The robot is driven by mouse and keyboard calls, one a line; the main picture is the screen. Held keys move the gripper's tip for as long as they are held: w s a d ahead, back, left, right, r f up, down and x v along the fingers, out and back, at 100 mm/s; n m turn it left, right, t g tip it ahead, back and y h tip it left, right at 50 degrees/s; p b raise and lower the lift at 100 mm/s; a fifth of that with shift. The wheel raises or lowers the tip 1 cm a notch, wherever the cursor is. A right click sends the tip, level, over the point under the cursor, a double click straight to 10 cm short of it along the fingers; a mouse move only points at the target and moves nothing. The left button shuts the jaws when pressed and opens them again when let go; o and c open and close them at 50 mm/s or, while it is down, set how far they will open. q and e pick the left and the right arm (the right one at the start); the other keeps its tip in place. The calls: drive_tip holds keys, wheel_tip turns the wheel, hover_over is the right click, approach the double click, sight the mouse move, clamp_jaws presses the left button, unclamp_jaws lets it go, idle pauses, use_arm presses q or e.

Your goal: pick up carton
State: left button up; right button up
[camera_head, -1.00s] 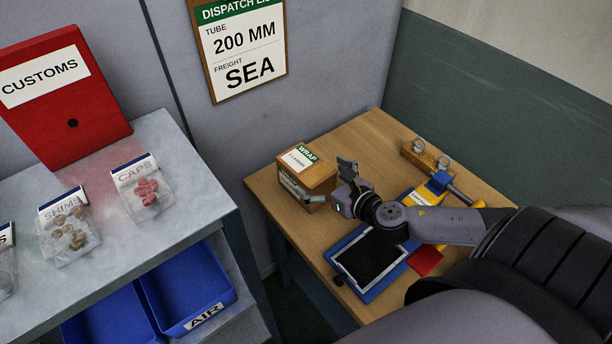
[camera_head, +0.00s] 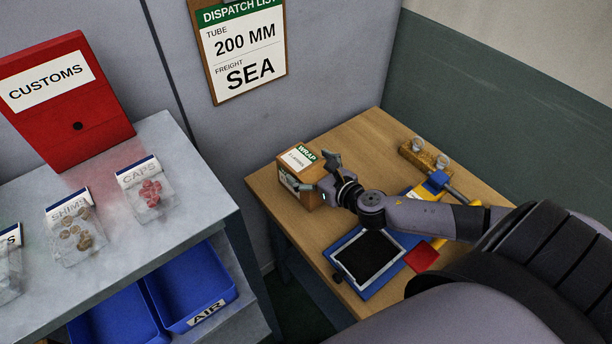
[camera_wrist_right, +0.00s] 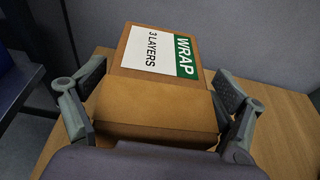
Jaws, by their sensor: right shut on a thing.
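The carton (camera_head: 288,184) is a small brown box with a white and green label reading "WRAP 3 LAYERS". It sits upright at the far left corner of the wooden table. My right gripper (camera_head: 318,174) is shut on the carton, with one finger on each side of it. In the right wrist view the carton (camera_wrist_right: 155,101) fills the space between the two fingers, and its label faces up. I cannot see a gap under the carton. My left gripper is not in view.
The wooden table (camera_head: 357,133) also holds a dark pad in a blue frame (camera_head: 368,258), a red square (camera_head: 422,257) and a wooden block with clear knobs (camera_head: 424,157). A grey bench (camera_head: 190,190) stands left across a gap, with bags, a red CUSTOMS box (camera_head: 62,100) and blue bins below.

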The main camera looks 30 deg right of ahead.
drive_tip(key=shift+s, duration=0.1)
drive_tip(key=c, duration=1.3)
drive_tip(key=shift+r, duration=0.1)
drive_tip(key=shift+c, duration=0.4)
